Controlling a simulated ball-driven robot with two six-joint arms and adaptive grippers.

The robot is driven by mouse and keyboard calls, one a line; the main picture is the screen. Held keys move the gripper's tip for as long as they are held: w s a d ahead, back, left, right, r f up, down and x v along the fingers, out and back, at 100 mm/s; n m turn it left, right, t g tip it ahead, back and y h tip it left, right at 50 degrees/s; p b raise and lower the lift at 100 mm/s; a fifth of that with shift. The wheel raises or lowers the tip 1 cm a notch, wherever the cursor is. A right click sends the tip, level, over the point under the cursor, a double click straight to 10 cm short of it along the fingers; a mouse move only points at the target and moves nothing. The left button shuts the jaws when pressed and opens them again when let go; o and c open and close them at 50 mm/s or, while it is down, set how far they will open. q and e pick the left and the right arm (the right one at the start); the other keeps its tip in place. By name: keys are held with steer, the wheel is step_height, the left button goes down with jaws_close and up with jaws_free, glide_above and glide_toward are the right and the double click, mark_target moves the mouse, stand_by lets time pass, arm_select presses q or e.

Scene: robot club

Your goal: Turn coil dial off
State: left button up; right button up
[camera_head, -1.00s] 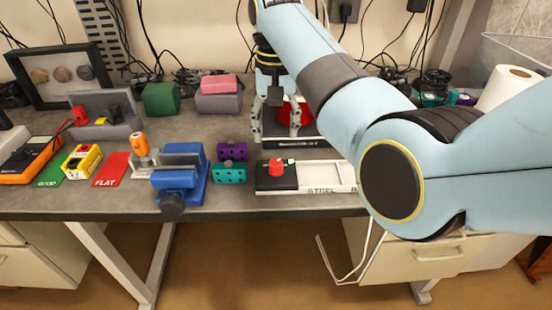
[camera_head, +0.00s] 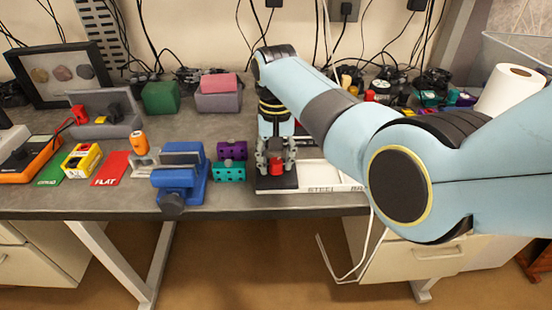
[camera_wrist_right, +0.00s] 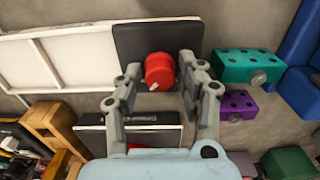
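The red dial (camera_head: 277,171) sits on a black square pad (camera_head: 266,184) at the left end of a white tray marked "STEEL" (camera_head: 326,188). In the right wrist view the red dial (camera_wrist_right: 159,72) shows a small pale pointer at its lower edge. My right gripper (camera_head: 276,160) points down over the pad, with one finger on each side of the dial. Its fingers are spread and stand apart in the right wrist view; I cannot tell whether they touch the dial. My left gripper is not in view.
Purple (camera_head: 232,150) and teal (camera_head: 229,171) drilled blocks stand just left of the pad. A blue vise (camera_head: 182,180) is further left. The bench's front edge is close in front. A paper roll (camera_head: 511,90) stands at the right.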

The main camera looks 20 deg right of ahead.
jaws_close()
steer(key=n+p, duration=0.2)
steer(key=shift+r+n, duration=0.15)
steer(key=shift+n, duration=0.25)
steer(key=n+p, duration=0.2)
steer(key=n, duration=0.1)
steer(key=shift+n, duration=0.4)
steer(key=n+p, duration=0.2)
steer(key=n, duration=0.3)
steer(key=n+p, duration=0.1)
steer(key=n, duration=0.5)
steer(key=shift+n, duration=0.3)
